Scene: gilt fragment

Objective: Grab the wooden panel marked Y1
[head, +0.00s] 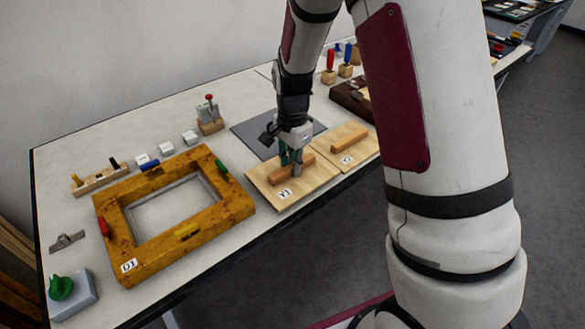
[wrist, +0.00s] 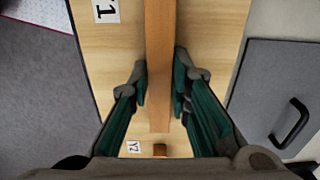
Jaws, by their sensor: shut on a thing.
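The light wooden panel marked Y1 (head: 312,184) lies flat on the table near its front edge, with a raised wooden bar (head: 278,173) along it as a handle. In the wrist view the panel (wrist: 215,35) fills the upper middle, with its label (wrist: 106,11) at the top left. My gripper (head: 291,165) comes down over the bar from above. In the wrist view its green-padded fingers (wrist: 160,82) stand on both sides of the bar, shut on it. I cannot tell whether the panel is lifted at all.
A similar panel marked Y2 (head: 360,152) lies close on the right. A grey plate (head: 248,132) lies behind. A wooden frame marked D1 (head: 120,225) with coloured handles is on the left. White blocks (head: 166,149) and a small wooden stand (head: 210,124) are farther back.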

